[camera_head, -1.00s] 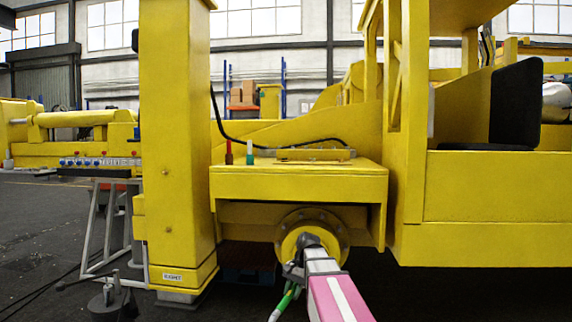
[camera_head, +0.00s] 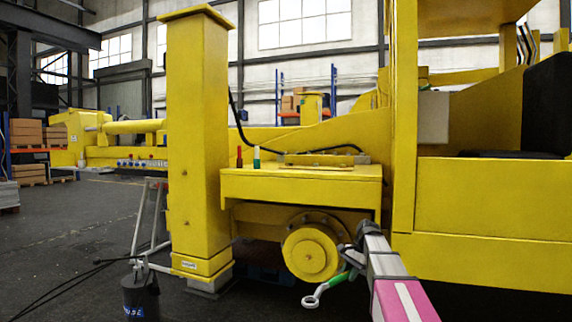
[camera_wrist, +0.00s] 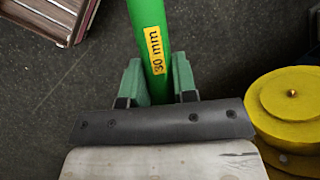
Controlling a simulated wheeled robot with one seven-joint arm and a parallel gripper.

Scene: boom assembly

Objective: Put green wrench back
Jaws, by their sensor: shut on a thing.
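The green wrench (camera_head: 327,287) is in my gripper, low in front of the yellow machine in the head view. Its silver ring end hangs out to the lower left, clear of the round yellow hub. In the wrist view the green handle (camera_wrist: 148,30) with a yellow "30 mm" label runs up from between the fingers. My gripper (camera_wrist: 158,85) is shut on the handle with its green fingers on either side. In the head view my gripper (camera_head: 352,262) is partly hidden by my arm.
A round yellow hub (camera_head: 311,252) is just left of my gripper. A yellow ledge (camera_head: 300,184) above holds a red and a green upright item. A yellow post (camera_head: 197,140) stands left, with a dark bucket (camera_head: 141,297) near its foot. Open floor lies at left.

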